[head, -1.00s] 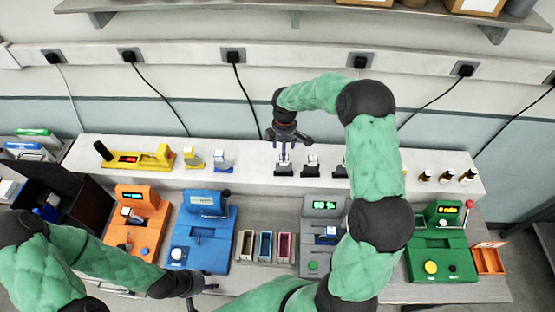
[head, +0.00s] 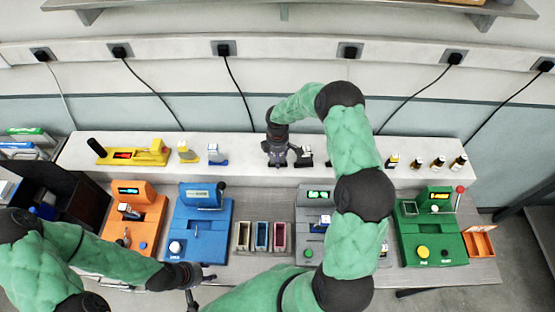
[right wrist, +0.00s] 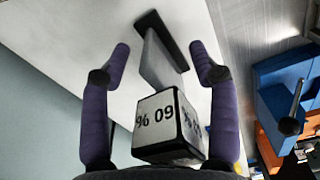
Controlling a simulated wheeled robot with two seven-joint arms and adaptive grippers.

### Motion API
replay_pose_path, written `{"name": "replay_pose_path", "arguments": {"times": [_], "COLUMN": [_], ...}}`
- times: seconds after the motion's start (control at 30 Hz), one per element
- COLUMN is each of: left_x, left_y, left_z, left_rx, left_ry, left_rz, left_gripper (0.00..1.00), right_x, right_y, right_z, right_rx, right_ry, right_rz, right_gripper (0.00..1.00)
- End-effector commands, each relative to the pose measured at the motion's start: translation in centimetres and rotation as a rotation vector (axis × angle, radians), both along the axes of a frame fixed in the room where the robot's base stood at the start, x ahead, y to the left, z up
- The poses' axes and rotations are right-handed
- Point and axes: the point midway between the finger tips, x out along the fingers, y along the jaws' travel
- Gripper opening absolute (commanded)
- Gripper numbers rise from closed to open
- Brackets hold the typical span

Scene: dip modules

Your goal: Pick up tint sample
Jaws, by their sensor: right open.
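The tint sample looks to be a white block (right wrist: 168,124) with dark edges and upside-down "60 %" lettering in the right wrist view. Behind it is a grey stem (right wrist: 158,62) on a flat black base (right wrist: 163,38). My right gripper (right wrist: 162,62) is open, with one purple finger on each side of the block and stem and gaps showing. In the head view my right gripper (head: 279,160) is low over the white ledge and hides the block. My left gripper (head: 201,287) has its fingers apart near the bench front, with nothing seen between them.
Another dark stand (head: 304,157) is close to the right gripper on the ledge (head: 240,172). A yellow device (head: 135,153) and small bottles (head: 437,163) are further along. Blue (head: 187,225), orange (head: 143,222) and green (head: 430,233) machines stand on the bench in front.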

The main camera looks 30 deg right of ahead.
Motion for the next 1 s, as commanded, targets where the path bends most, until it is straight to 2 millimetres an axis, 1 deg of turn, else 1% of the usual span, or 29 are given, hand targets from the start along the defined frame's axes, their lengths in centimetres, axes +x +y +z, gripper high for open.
{"name": "replay_pose_path", "arguments": {"times": [0.17, 0.27, 0.3, 0.4, 0.8, 0.93, 1.0], "left_x": [0.0, 0.0, 0.0, 0.0, 0.0, 0.0, 0.0], "left_y": [0.0, 0.0, 0.0, 0.0, 0.0, 0.0, 0.0], "left_z": [0.0, 0.0, 0.0, 0.0, 0.0, -0.1, -0.1], "left_rx": [0.000, 0.000, 0.000, 0.000, 0.000, 0.000, 0.000], "left_ry": [0.000, 0.000, 0.000, 0.000, 0.000, 0.000, 0.000], "left_rz": [0.000, 0.000, 0.000, 0.000, 0.000, 0.000, 0.000], "left_gripper": [0.40, 0.40, 0.40, 0.40, 0.40, 0.40, 0.40], "right_x": [0.0, 0.0, 0.0, 0.0, 0.0, 0.0, 0.0], "right_y": [0.0, 0.0, 0.0, 0.0, 0.0, 0.0, 0.0], "right_z": [0.0, 0.0, 0.0, 0.0, 0.1, 0.6, 1.2], "right_rx": [0.000, 0.000, 0.000, 0.000, 0.000, 0.000, 0.000], "right_ry": [0.000, 0.000, 0.000, 0.000, 0.000, 0.000, -0.001], "right_rz": [0.000, 0.000, 0.000, 0.000, 0.000, 0.000, 0.000], "right_gripper": [0.61, 0.35, 0.24, 0.00, 0.00, 0.00, 0.00]}}
